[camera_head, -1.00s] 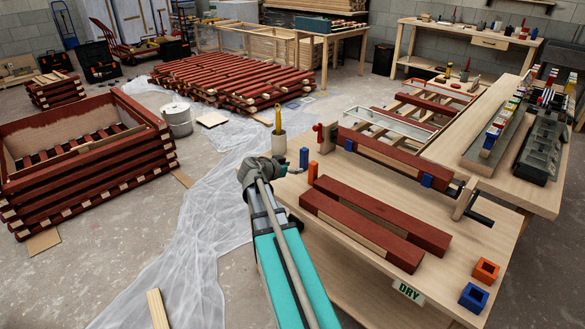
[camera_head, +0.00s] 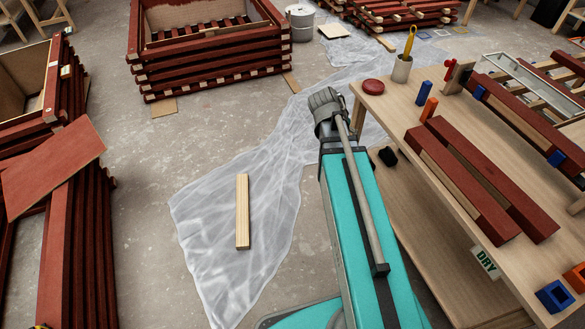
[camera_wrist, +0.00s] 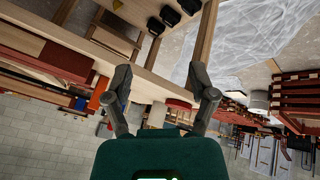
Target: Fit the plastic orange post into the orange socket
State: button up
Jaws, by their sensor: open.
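The orange post (camera_head: 429,109) stands upright on the workbench, just in front of a blue post (camera_head: 423,94) and beside the red battens. The orange socket (camera_head: 575,277) is a square open block at the bench's near right corner. An orange patch at the left of the wrist view (camera_wrist: 98,93) looks like the post, partly behind a finger. My gripper (camera_wrist: 160,82) is open with nothing between its fingers. In the head view its fingers are hidden by my arm, which stands left of the bench, apart from the post.
A blue socket (camera_head: 555,296) stands beside the orange one. Two red battens (camera_head: 475,175) lie between posts and sockets. A cup (camera_head: 401,70) and a red disc (camera_head: 373,86) are at the bench's far left. Floor left of the bench holds plastic sheeting (camera_head: 215,255) and a loose batten (camera_head: 242,212).

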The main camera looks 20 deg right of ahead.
jog(key=s+a+f+n+y, duration=0.1)
jog(key=s+a+n+y, duration=0.1)
jog(key=a, duration=0.4)
jog(key=s+a+f+n+g+y, duration=0.1)
jog(key=s+a+n+y, duration=0.1)
jog(key=a+n, duration=0.2)
jog(key=s+a+f+n+y, duration=0.1)
jog(key=s+a+n+y, duration=0.1)
jog(key=a, duration=0.8)
jog(key=shift+s+n, duration=0.3)
jog(key=shift+n, duration=0.1)
jog(key=shift+d+r, duration=0.1)
jog(key=shift+r, duration=0.05)
notch_tip(320, 180, up, 31)
jog(key=p, duration=3.1)
